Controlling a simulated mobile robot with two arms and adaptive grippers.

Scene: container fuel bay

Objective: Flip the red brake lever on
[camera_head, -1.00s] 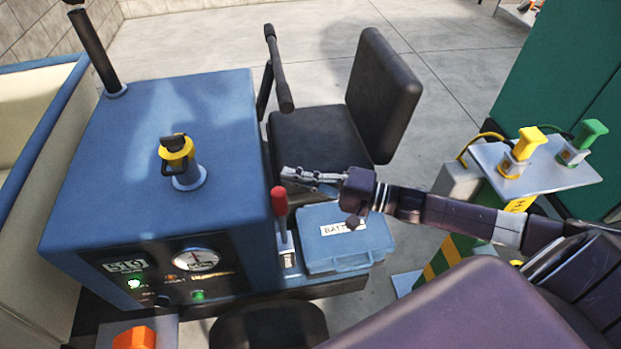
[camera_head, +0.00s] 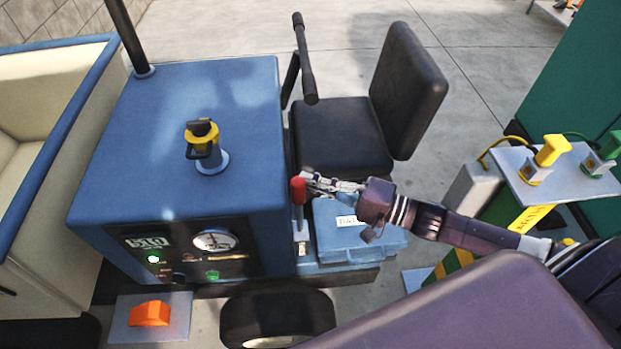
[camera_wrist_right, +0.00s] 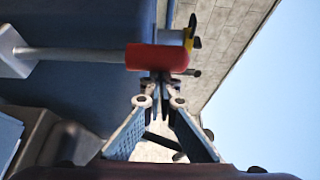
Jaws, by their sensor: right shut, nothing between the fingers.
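The brake lever (camera_head: 298,192) has a red grip on a grey shaft and stands nearly upright at the right side of the blue machine body (camera_head: 180,130). My right gripper (camera_head: 306,179) is shut and empty, its fingertips just right of the red grip near its top. In the right wrist view the red grip (camera_wrist_right: 157,58) lies straight ahead of the closed fingertips (camera_wrist_right: 158,80), touching or very close; I cannot tell which. The lever's shaft (camera_wrist_right: 85,55) runs left to a pale base (camera_wrist_right: 12,52). My left gripper is not in view.
A blue battery box (camera_head: 350,245) lies below my right gripper. A black seat (camera_head: 340,140) and a dark handle bar (camera_head: 305,60) stand behind it. A yellow-black knob (camera_head: 203,140) rises from the machine top. Yellow (camera_head: 550,150) and green (camera_head: 607,150) plugs stand on a stand at right.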

